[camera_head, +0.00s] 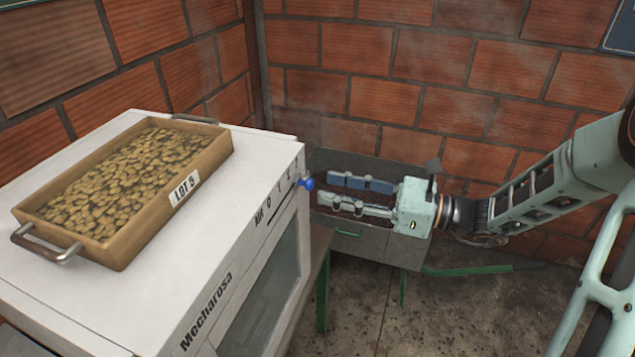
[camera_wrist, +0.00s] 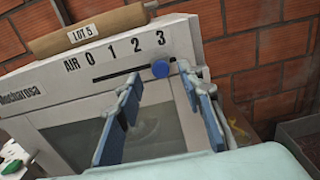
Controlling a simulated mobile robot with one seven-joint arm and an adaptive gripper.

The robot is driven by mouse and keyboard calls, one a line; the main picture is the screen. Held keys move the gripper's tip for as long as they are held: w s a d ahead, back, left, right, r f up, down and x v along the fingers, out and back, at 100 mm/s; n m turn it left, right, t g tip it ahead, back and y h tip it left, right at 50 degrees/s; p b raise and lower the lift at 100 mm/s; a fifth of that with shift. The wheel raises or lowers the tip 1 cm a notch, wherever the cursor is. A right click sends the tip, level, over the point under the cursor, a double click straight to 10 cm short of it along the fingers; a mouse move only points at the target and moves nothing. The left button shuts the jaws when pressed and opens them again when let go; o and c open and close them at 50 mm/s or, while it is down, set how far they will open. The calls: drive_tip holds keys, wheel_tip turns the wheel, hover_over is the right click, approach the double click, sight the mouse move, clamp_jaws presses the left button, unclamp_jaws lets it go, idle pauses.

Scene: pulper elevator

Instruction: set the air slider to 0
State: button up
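The air slider's round blue knob (camera_wrist: 161,69) sits near the right end of a dark horizontal slot (camera_wrist: 118,74) on the white machine's front panel. It is below the printed 3; the 0 (camera_wrist: 91,57) is at the slot's left end. The knob also shows in the head view (camera_head: 307,184). My gripper (camera_head: 326,190) is open and empty, its blue-padded fingers pointing at the panel. In the wrist view, the knob appears between the fingertips (camera_wrist: 158,76). In the head view it is just beyond them; I see no contact.
A wooden tray (camera_head: 188,185) marked LOT 5, full of beans, stands on top of the white machine (camera_head: 150,308). A grey bin (camera_head: 380,247) with dark contents is below my gripper. Brick walls (camera_head: 440,80) close off the back. Open floor (camera_head: 470,310) lies front right.

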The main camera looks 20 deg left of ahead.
sight(313, 184)
drive_tip(key=shift+w+a, duration=0.2)
drive_tip(key=shift+a, duration=1.8)
drive_tip(key=shift+c, duration=0.5)
clamp_jaws()
